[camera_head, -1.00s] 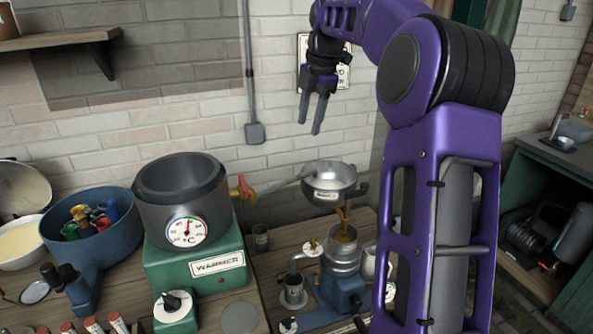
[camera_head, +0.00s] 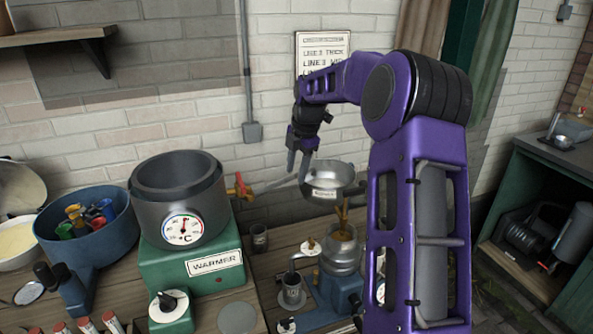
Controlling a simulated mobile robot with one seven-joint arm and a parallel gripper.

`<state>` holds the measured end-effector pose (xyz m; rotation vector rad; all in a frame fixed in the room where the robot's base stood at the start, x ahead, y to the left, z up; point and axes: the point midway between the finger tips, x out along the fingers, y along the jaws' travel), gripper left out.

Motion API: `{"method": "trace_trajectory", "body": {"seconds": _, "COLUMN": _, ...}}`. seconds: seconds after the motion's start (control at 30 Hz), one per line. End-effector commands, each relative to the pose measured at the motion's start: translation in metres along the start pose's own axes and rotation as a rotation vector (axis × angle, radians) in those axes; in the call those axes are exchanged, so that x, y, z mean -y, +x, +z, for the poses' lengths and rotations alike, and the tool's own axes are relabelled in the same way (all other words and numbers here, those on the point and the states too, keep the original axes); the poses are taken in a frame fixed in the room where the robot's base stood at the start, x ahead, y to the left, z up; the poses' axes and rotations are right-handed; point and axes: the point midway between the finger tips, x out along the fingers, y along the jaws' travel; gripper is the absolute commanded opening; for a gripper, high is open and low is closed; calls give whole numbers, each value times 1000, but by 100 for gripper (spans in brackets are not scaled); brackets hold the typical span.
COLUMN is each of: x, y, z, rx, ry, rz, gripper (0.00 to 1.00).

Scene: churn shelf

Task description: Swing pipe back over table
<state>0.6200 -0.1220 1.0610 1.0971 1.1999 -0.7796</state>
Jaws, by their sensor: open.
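A thin grey pipe (camera_head: 277,184) runs to the right from the red-handled tap (camera_head: 240,188) on the grey warmer pot (camera_head: 177,190). Its far end reaches the metal bowl (camera_head: 328,181) on the separator (camera_head: 343,254). My gripper (camera_head: 299,172) is open and points down, in line with the left edge of the bowl near the pipe's far end. I cannot tell whether a finger touches the pipe or the bowl. Nothing shows between the fingers.
The pot stands on the green warmer base (camera_head: 195,268). A blue tub (camera_head: 88,238) with coloured items stands to its left. A small glass (camera_head: 259,238) stands below the pipe. A sign (camera_head: 322,55) hangs on the brick wall behind my arm.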

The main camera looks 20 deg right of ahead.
Motion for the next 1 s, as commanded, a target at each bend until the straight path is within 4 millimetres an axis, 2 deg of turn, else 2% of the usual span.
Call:
{"method": "trace_trajectory", "body": {"seconds": 0.23, "x": 0, "y": 1, "z": 0, "rx": 0, "ry": 0, "rz": 0, "gripper": 48}}
{"method": "trace_trajectory", "body": {"seconds": 0.27, "x": 0, "y": 1, "z": 0, "rx": 0, "ry": 0, "rz": -1, "gripper": 45}}
{"method": "trace_trajectory", "body": {"seconds": 0.5, "x": 0, "y": 1, "z": 0, "rx": 0, "ry": 0, "rz": 0, "gripper": 1}}
{"method": "trace_trajectory", "body": {"seconds": 1.0, "x": 0, "y": 1, "z": 0, "rx": 0, "ry": 0, "rz": 0, "gripper": 0}}
